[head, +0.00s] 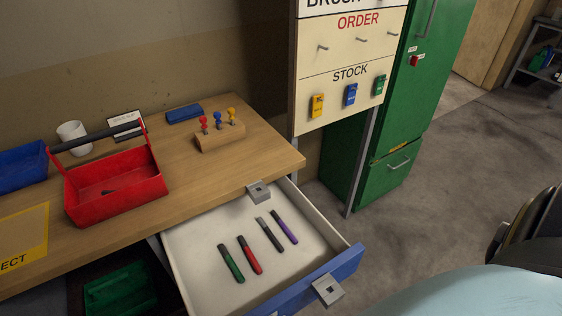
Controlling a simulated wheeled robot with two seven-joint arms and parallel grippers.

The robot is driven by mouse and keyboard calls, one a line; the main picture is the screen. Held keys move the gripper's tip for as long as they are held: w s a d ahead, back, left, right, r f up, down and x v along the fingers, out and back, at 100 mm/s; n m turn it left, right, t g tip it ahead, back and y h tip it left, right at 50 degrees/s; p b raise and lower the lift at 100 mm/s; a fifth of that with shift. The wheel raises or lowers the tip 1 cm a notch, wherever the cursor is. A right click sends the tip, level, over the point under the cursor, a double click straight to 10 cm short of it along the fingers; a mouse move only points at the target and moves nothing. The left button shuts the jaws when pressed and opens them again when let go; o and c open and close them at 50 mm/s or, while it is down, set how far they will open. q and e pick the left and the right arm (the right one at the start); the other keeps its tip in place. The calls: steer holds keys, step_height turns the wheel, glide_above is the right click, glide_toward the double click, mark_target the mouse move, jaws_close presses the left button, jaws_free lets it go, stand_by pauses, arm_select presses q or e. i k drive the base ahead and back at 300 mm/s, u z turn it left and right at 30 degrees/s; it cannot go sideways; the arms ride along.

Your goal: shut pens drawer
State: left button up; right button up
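The pens drawer (205,239) is pulled out from under the wooden workbench (185,172). It has a white inside and a blue front (349,262). A green pen (231,263), a red pen (249,255), a dark grey pen (269,234) and a purple pen (285,227) lie apart on its floor. A grey square fitting (328,290) is on the drawer front, and a similar one (258,192) is at the bench edge. Neither of my grippers is in view.
On the bench are a red tote (115,190), a white mug (73,136), a blue box (185,114) and a wooden block (219,137) with coloured-handled tools. A green bin (118,290) is below. A green cabinet (400,120) stands behind.

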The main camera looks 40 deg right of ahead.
mark_target(290, 280)
steer(key=u, duration=1.1)
steer(key=k, duration=1.15)
steer(key=z, duration=1.1)
steer(key=i, duration=0.5)
steer(key=u, duration=1.75)
steer(key=k, duration=0.95)
steer(key=z, duration=1.8)
